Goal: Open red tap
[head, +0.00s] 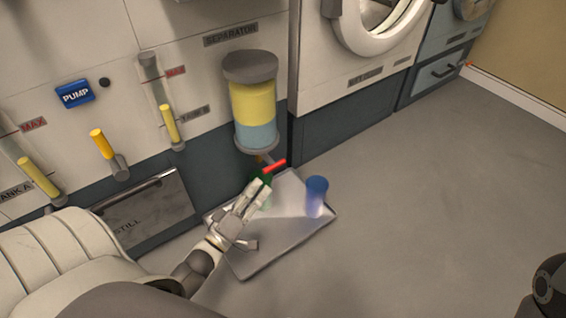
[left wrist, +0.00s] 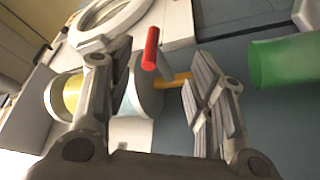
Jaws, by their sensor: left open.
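The red tap handle (head: 274,166) sticks out below the separator vessel (head: 253,100), which holds yellow liquid over blue. My left gripper (head: 256,194) is just below and in front of the handle in the head view. It also shows in the left wrist view (left wrist: 160,95), with its fingers apart and nothing held. My right gripper is out of view.
A grey tray (head: 285,245) lies on the floor under the tap. A blue cup (head: 316,195) stands on it at the right. A green cup (head: 260,187), partly hidden by my left gripper, also shows in the left wrist view (left wrist: 285,62).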

